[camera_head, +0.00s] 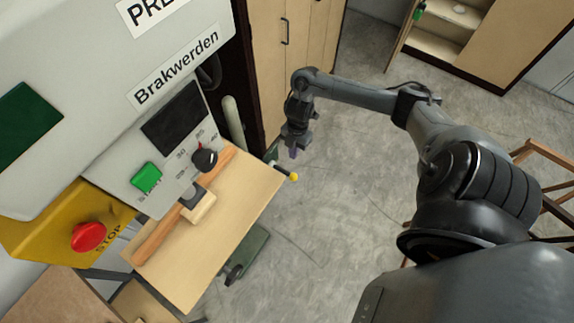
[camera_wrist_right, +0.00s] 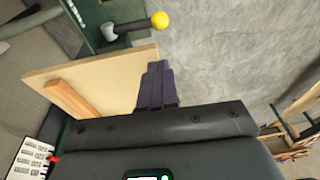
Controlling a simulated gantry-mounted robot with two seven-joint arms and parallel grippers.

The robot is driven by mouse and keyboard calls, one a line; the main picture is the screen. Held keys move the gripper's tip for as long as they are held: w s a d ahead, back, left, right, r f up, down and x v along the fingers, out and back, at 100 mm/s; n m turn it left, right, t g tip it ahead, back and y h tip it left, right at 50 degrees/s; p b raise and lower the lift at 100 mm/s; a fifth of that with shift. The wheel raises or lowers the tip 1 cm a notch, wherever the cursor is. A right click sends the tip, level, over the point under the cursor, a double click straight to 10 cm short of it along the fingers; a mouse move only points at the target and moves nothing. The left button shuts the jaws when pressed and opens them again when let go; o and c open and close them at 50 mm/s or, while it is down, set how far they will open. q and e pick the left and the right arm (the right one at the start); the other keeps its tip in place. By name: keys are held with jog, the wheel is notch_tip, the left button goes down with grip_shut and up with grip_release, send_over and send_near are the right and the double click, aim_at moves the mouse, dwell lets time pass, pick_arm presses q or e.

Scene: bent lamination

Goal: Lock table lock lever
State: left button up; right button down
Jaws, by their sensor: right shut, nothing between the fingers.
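The lock lever, a dark rod with a yellow ball knob (camera_head: 293,176), sticks out past the far right corner of the wooden table (camera_head: 255,178). In the right wrist view the yellow knob (camera_wrist_right: 159,20) and its dark rod come from a grey hub on a green machine part. My right gripper (camera_head: 293,153) points down near the knob, apart from it in the picture. Its dark purple fingers (camera_wrist_right: 158,68) are shut and empty, with the knob beyond their tips. My left gripper is not in view.
The machine carries a green button (camera_head: 146,177), a red stop button (camera_head: 88,237) and a black knob (camera_head: 204,159). A wooden bar lies along the table's rear. A black handle (camera_head: 233,272) shows below the table. Cabinets (camera_head: 285,60) stand behind; grey floor is open to the right.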

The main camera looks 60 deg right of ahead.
jog(key=shift+w+d+r, duration=0.1)
jog(key=shift+w+r, duration=0.4)
jog(key=shift+w, duration=0.2)
jog(key=shift+f, duration=0.1)
send_over(288, 175)
jog(key=x, duration=0.3)
jog(key=d+x, duration=0.1)
jog(key=x, duration=0.2)
jog(key=d+x, duration=0.1)
jog(key=x, duration=0.2)
jog(key=shift+w+a+f+p, duration=0.1)
jog(key=shift+w+f+p, duration=0.25)
jog(key=shift+f, duration=0.15)
jog(key=f, duration=0.2)
jog(key=shift+s+d+f, duration=0.15)
jog(key=shift+d+f, duration=0.2)
jog(key=shift+f, duration=0.05)
jog(key=shift+d+f, duration=0.15)
jog(key=shift+f, duration=0.35)
